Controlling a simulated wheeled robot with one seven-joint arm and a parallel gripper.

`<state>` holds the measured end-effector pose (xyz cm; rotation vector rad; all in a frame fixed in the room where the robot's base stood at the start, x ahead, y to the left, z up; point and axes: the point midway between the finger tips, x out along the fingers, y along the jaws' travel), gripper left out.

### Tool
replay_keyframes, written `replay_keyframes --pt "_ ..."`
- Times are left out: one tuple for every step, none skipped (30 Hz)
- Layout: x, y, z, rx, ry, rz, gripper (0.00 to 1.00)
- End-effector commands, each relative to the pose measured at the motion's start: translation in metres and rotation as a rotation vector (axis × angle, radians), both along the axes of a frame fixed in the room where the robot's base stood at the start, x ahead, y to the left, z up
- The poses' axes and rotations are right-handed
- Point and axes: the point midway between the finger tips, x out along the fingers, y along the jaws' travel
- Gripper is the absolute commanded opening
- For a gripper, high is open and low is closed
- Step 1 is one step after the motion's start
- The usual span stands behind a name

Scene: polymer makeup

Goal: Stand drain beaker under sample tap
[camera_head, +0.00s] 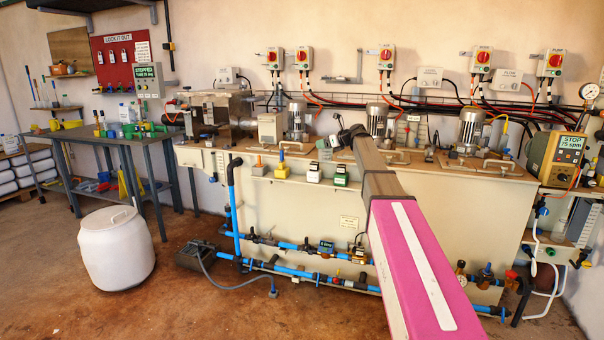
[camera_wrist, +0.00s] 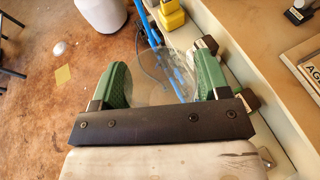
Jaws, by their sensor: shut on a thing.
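My gripper (camera_wrist: 160,72) has green padded fingers, shut on a clear, see-through beaker (camera_wrist: 158,88) in the wrist view. The beaker is held between the pads, above the brown floor and beside the pale tank front. Its base and contents cannot be made out. In the head view my arm reaches to the tank's top edge, and the beaker cannot be made out there. Small valves sit on the blue pipe (camera_head: 285,245) low along the tank front, and a blue-handled valve (camera_head: 541,210) is at the right. I cannot tell which one is the sample tap.
The long pale tank (camera_head: 300,205) carries motors and small boxes on its top and ledge. A white drum (camera_head: 116,250) stands on the floor at left, before a grey workbench (camera_head: 110,140). A grey box (camera_head: 195,255) with a cable lies near the pipe. The front left floor is clear.

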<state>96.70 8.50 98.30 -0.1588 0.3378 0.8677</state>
Motion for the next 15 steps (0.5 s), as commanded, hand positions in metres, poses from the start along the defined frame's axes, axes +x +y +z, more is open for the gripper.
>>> replay_keyframes --pt "-0.014 -0.004 -0.009 -0.001 0.002 0.002 0.42" --pt "-0.021 -0.007 -0.014 -0.001 0.003 0.004 0.42" --pt "-0.029 -0.010 -0.022 -0.002 0.005 0.006 0.42" --pt "-0.037 -0.013 -0.028 -0.004 0.005 0.007 0.42" --pt "-0.045 -0.016 -0.034 -0.005 0.006 0.009 0.42" --pt "-0.057 -0.021 -0.043 -0.006 0.007 0.011 0.42" --pt "-0.067 -0.025 -0.050 -0.005 0.008 0.013 0.42" --pt "-0.079 -0.028 -0.058 -0.006 0.008 0.015 0.42" --pt "-0.094 -0.033 -0.069 -0.007 0.010 0.018 0.42" --pt "-0.106 -0.037 -0.077 -0.008 0.010 0.021 0.42" --pt "-0.117 -0.041 -0.085 -0.009 0.012 0.023 0.42" --pt "-0.133 -0.045 -0.095 -0.008 0.012 0.027 0.42" --pt "-0.144 -0.048 -0.102 -0.008 0.012 0.030 0.42" --pt "-0.156 -0.051 -0.108 -0.009 0.012 0.032 0.42" --pt "-0.172 -0.055 -0.118 -0.009 0.012 0.035 0.42"
